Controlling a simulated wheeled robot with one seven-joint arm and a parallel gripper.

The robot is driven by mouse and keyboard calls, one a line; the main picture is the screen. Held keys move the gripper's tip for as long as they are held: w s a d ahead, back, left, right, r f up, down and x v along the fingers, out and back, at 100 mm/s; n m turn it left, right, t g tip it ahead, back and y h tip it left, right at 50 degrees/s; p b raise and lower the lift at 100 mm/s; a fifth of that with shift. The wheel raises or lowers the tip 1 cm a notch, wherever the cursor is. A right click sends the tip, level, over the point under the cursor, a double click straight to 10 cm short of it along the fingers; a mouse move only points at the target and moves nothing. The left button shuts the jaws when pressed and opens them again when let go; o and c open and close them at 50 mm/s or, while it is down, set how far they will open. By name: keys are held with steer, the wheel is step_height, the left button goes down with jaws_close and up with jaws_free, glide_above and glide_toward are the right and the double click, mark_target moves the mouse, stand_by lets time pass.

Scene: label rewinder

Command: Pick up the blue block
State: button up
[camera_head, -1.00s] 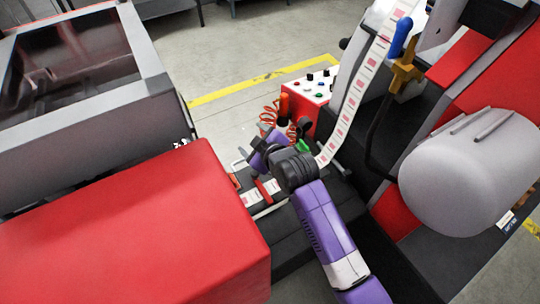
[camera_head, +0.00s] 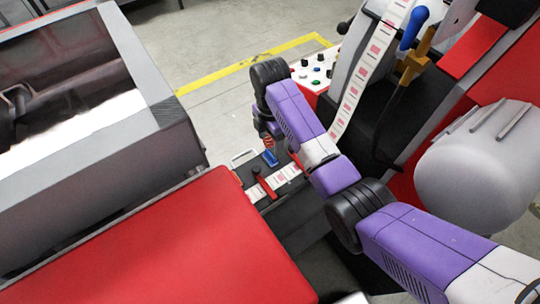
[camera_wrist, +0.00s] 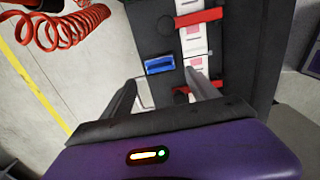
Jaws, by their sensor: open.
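The blue block (camera_head: 270,158) lies on the dark machine bed beside the printed label strip. In the wrist view the blue block (camera_wrist: 159,65) lies between the lines of my two fingers, a little beyond their tips. My gripper (camera_wrist: 160,80) is open, with nothing between its fingers. It points at the bed, still apart from the block as far as the view shows. In the head view my arm hides the gripper.
Red bars (camera_wrist: 198,17) cross the label strip (camera_wrist: 195,42) just right of the block. A red coiled hose (camera_wrist: 62,30) hangs at the left. A red cover (camera_head: 170,250) borders the bed, and a button panel (camera_head: 312,75) stands behind it.

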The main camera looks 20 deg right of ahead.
mark_target(270, 153)
step_height(270, 153, down, 6)
steer(key=shift+f+p, duration=0.25)
steer(key=shift+p, duration=0.25)
steer(key=c, duration=1.2)
